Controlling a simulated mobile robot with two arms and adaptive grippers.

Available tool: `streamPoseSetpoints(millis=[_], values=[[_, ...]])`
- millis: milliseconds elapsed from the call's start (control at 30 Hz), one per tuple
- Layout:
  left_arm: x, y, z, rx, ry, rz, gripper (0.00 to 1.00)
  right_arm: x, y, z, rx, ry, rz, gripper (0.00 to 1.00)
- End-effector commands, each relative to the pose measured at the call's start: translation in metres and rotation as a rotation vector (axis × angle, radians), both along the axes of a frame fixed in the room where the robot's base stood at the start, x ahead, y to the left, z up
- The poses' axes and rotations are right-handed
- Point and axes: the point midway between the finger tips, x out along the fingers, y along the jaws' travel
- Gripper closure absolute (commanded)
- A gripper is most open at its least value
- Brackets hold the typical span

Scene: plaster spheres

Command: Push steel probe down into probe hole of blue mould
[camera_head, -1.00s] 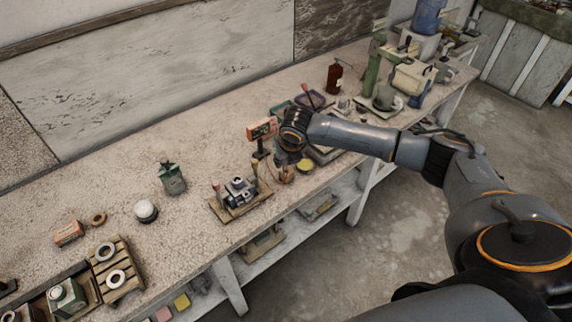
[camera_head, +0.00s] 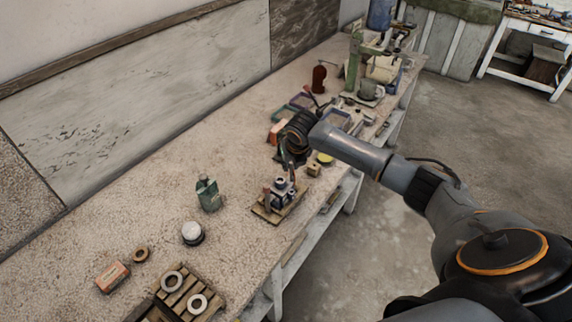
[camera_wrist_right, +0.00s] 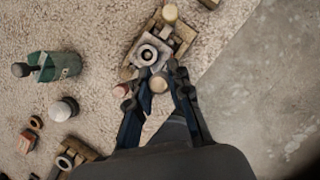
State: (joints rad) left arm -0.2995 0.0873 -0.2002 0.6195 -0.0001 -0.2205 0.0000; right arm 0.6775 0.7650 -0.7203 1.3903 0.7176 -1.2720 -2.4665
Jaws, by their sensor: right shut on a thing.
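The blue mould (camera_head: 281,197) looks grey-blue and sits on a wooden base near the table's front edge. In the right wrist view the mould (camera_wrist_right: 148,54) has a dark round opening with a pale ring. My right gripper (camera_head: 289,170) is low over the mould's far side. In the wrist view its fingertips (camera_wrist_right: 163,72) are at the mould's near edge. They close around what looks like the steel probe, with a round tan top (camera_wrist_right: 158,83) between the fingers. The probe's lower end is hidden, so I cannot tell whether it is in the hole. My left gripper is out of view.
A slatted wooden rack (camera_head: 178,293) with rings is at the front. Table between is clear.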

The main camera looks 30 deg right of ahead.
Motion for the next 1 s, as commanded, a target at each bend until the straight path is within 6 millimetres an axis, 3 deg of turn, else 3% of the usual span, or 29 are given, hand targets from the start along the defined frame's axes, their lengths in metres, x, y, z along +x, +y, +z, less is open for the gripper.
streamPoseSetpoints(millis=[267,667,1000], values=[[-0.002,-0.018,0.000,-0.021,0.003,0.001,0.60,0.000,0.000,0.001,0.000,-0.001,0.001,1.00],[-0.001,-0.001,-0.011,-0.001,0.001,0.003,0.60,0.000,0.001,-0.021,0.001,0.000,0.001,1.00],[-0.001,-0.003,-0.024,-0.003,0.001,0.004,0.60,0.000,0.000,-0.046,0.001,-0.001,0.001,1.00]])
